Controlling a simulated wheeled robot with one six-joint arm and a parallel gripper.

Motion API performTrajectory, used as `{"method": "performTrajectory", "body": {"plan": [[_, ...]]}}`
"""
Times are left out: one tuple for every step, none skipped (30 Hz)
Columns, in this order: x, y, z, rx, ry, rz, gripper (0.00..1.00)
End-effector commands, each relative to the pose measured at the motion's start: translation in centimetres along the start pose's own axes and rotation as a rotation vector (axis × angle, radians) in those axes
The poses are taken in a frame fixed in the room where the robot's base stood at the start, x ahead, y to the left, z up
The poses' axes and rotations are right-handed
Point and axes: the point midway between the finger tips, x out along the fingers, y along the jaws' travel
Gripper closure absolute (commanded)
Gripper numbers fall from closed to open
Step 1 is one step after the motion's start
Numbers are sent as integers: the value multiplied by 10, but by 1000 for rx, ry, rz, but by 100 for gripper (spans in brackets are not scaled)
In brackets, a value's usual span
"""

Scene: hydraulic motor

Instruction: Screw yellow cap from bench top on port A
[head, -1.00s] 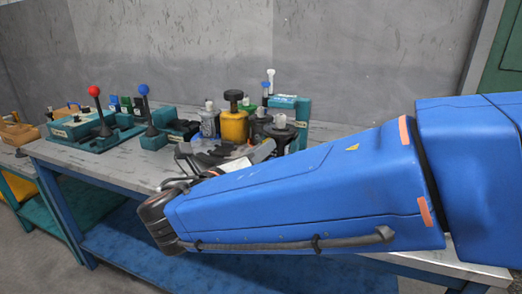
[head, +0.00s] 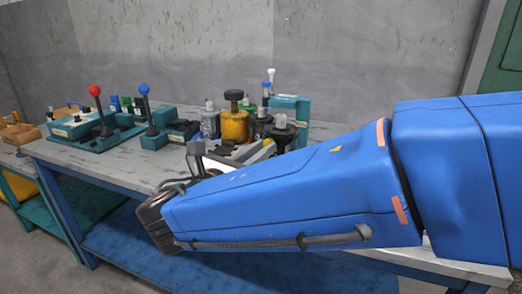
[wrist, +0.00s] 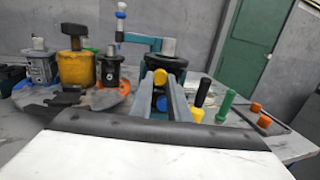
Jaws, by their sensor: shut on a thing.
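My gripper (wrist: 163,88) is shut on a small yellow cap (wrist: 160,77), held between its two grey fingertips in the wrist view. It is in front of a black motor with a pale shaft (wrist: 168,62). In the head view the yellow cap (head: 268,143) shows small at the end of my gripper, in front of the same dark motor (head: 281,131). Any port marking is too small or hidden to read. A blue piece (wrist: 160,103) shows lower between the fingers; I cannot tell what it belongs to.
A yellow unit with a black knob (wrist: 75,66) and a grey unit (wrist: 39,66) stand left. Yellow (wrist: 197,115), green (wrist: 225,105) and orange (wrist: 263,121) pieces lie on the bench right. Red-knobbed (head: 94,91) and blue-knobbed (head: 144,90) levers stand far left.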

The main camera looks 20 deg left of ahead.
Motion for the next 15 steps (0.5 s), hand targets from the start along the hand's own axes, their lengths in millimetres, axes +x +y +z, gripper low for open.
{"method": "performTrajectory", "body": {"plan": [[1, 0, 0, 43, -1, -5, 100], [1, 0, 0, 70, -2, -7, 100], [1, 0, 0, 82, -2, -8, 100], [1, 0, 0, 82, -2, -8, 100], [1, 0, 0, 89, -2, -8, 100], [1, 0, 0, 108, -3, -9, 100], [1, 0, 0, 125, -3, -11, 100], [1, 0, 0, 144, -4, -12, 100], [1, 0, 0, 166, -4, -13, 100], [1, 1, 0, 178, -5, -14, 100], [1, 1, 0, 188, -5, -15, 100], [1, 1, 0, 196, -5, -15, 100], [1, 1, 0, 197, -5, -16, 100], [1, 1, 0, 198, -5, -16, 100], [1, 1, 0, 197, -5, -15, 100]]}}
